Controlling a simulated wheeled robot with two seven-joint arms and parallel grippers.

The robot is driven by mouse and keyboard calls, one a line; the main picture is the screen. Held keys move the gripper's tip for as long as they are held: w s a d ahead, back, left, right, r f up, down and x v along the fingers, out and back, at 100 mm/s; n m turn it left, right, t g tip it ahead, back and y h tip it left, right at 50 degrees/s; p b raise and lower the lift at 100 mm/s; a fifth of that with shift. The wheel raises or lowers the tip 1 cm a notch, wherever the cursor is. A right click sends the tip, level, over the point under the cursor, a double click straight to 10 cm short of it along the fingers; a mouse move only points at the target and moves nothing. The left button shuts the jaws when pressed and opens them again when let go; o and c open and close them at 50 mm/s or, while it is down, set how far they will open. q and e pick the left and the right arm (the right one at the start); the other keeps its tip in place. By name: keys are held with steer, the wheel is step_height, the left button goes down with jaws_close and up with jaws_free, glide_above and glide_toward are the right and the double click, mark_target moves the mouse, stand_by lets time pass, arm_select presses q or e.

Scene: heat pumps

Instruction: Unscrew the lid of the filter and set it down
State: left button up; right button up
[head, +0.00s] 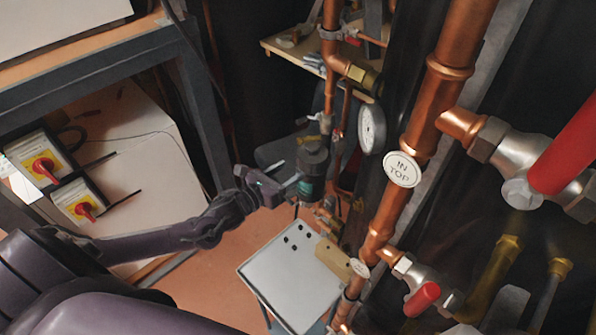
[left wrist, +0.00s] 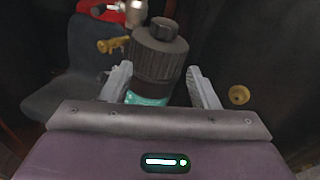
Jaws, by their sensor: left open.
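The filter (head: 312,185) is a dark upright cylinder on the copper pipework, in the middle of the head view. Its black ribbed lid (left wrist: 158,55) with a round knob on top is seated on the body in the left wrist view. A teal band (left wrist: 147,99) shows on the body just below the lid. My left gripper (head: 286,177) is beside the filter, with its fingers pointing at it. In the left wrist view its two pale fingers stand open, one on each side of the filter, with a gap visible on the right. My right gripper is not in view.
Thick copper pipes with a gauge (head: 371,129) and red-handled valves (head: 422,299) stand to the right. A white-topped table (head: 290,275) is below the filter. A chair (left wrist: 75,95) is behind it. A wooden shelf (head: 290,45) stands at the back.

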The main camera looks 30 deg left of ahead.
mark_target(308, 153)
arm_select(q)
steer(key=w+b, duration=0.1)
steer(key=w, duration=0.1)
steer(key=w+d+r+m+b, duration=0.1)
steer(key=w+b, duration=0.1)
steer(key=w, duration=0.1)
steer(key=w+d+m+b, duration=0.1)
steer(key=w+b, duration=0.1)
steer(key=shift+w+d+r+t+h, duration=0.2)
steer(key=shift+w+t+h, duration=0.1)
steer(key=shift+t, duration=0.1)
steer(key=shift+b+x, duration=0.45)
steer(key=shift+x, duration=0.35)
steer(key=shift+r, duration=0.2)
steer(key=shift+c, duration=0.2)
steer(key=c, duration=0.9)
steer(key=shift+d+r+n+t+y+p, duration=0.15)
steer(key=shift+n+t+y+p, duration=0.25)
steer(key=shift+n+y, duration=0.5)
steer(key=shift+c, duration=0.2)
steer(key=shift+n+y, duration=0.8)
steer(key=shift+y, duration=0.9)
